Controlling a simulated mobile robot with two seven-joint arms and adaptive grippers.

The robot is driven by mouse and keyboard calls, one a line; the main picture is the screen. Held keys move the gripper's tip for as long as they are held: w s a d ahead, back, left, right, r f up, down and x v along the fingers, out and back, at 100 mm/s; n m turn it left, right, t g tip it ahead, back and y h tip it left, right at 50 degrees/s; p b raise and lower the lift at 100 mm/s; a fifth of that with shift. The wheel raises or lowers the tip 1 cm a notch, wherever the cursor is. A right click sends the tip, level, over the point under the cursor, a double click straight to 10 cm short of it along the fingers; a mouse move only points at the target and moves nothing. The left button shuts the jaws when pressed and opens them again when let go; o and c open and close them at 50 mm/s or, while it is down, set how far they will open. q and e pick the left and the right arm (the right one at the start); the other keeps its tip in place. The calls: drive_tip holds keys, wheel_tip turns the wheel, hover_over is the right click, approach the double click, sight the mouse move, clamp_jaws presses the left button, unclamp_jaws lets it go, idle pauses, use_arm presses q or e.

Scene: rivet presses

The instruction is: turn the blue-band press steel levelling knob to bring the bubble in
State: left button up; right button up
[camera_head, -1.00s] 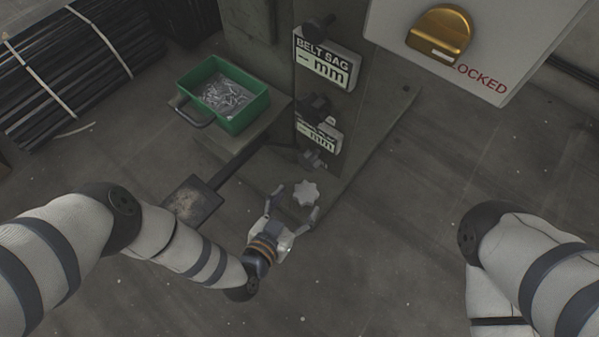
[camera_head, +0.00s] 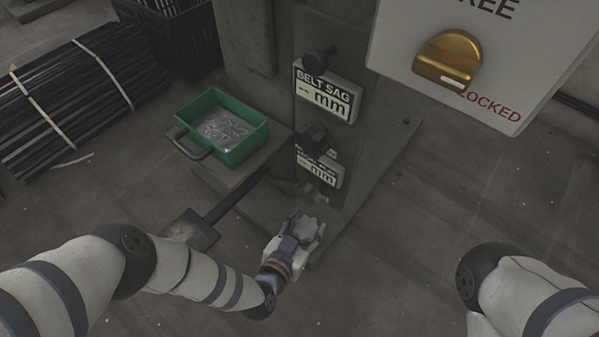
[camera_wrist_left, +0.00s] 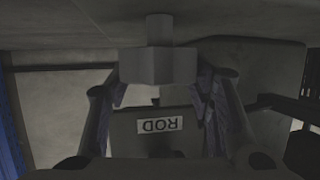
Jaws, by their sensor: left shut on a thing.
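In the left wrist view the knob (camera_wrist_left: 158,66) shows as a grey faceted block on a short stem, between the two fingers of my left gripper (camera_wrist_left: 160,95).
A green bin (camera_head: 222,127) of small metal pieces stands on a ledge left of the press. A dark pedal (camera_head: 190,231) lies left of my gripper. Floor at right is clear.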

use_arm(q)
drive_tip(key=shift+d+n+y, duration=0.15)
drive_tip(key=shift+n+y, duration=0.35)
drive_tip(key=shift+y, duration=0.1)
drive_tip(key=shift+n+t+y, duration=0.5)
drive_tip(key=shift+n+y, duration=0.3)
drive_tip(key=shift+y, duration=0.1)
drive_tip(key=o, duration=1.2)
drive_tip(key=shift+c, duration=0.2)
drive_tip(key=v, duration=1.2)
drive_tip(key=shift+r, duration=0.2)
